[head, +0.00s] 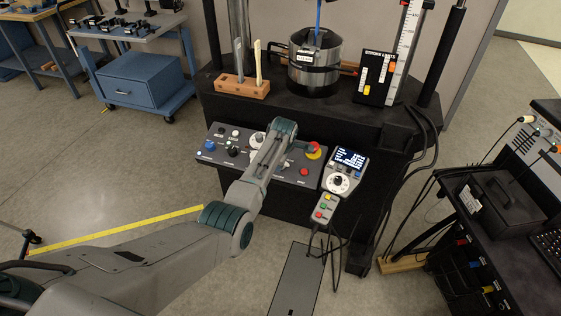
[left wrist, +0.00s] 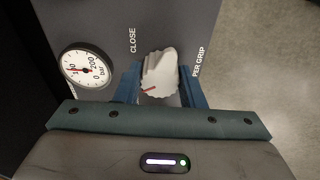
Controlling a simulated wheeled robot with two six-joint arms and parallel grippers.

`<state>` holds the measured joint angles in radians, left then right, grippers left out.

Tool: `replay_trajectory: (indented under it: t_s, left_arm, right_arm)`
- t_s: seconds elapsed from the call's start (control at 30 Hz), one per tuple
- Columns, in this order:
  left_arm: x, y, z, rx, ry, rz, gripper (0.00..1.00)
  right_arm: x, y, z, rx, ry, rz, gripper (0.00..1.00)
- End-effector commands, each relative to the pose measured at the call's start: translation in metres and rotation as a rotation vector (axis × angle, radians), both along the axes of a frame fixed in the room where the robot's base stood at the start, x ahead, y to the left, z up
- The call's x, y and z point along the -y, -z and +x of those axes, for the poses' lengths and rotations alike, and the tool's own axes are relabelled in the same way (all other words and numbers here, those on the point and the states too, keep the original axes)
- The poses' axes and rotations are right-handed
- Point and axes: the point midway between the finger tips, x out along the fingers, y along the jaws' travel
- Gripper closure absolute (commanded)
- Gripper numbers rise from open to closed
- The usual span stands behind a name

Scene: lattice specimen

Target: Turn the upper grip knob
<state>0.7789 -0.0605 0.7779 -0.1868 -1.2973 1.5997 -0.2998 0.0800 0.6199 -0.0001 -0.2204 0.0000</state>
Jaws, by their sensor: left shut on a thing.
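The upper grip knob (left wrist: 160,66) is a pale, ridged knob with a red pointer line, seen in the left wrist view. Its red line points to the lower left of that picture. My left gripper (left wrist: 160,86) has one blue finger on each side of the knob and is shut on it. The word CLOSE stands left of the knob, and the partly hidden label "PER GRIP" right of it. In the head view my left arm reaches over the grey control panel (head: 308,172) and hides the knob and fingers. My right gripper is not in view.
A round bar gauge (left wrist: 87,70) sits beside the knob. The panel also carries a red emergency button (head: 314,149) and smaller buttons. A handset with a screen (head: 345,171) and a button pendant (head: 325,208) are at right. The black test frame (head: 330,118) stands behind.

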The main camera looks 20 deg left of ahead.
Motion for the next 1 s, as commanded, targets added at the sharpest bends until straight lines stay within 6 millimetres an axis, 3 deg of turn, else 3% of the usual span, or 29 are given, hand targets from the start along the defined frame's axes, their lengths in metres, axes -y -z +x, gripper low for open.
replay_trajectory:
  t_s: [0.4,0.97,1.0]
  left_arm:
    - [-0.0006,-0.0003,0.0008,-0.002,-0.193,-0.051,0.87]
    - [-0.0005,-0.0002,0.0007,-0.002,-0.223,-0.060,0.87]
    - [-0.0005,-0.0002,0.0007,-0.002,-0.223,-0.060,0.62]
  right_arm:
    - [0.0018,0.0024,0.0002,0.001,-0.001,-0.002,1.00]
    - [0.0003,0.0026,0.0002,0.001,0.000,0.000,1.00]
    - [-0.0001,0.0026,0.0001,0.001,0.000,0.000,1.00]
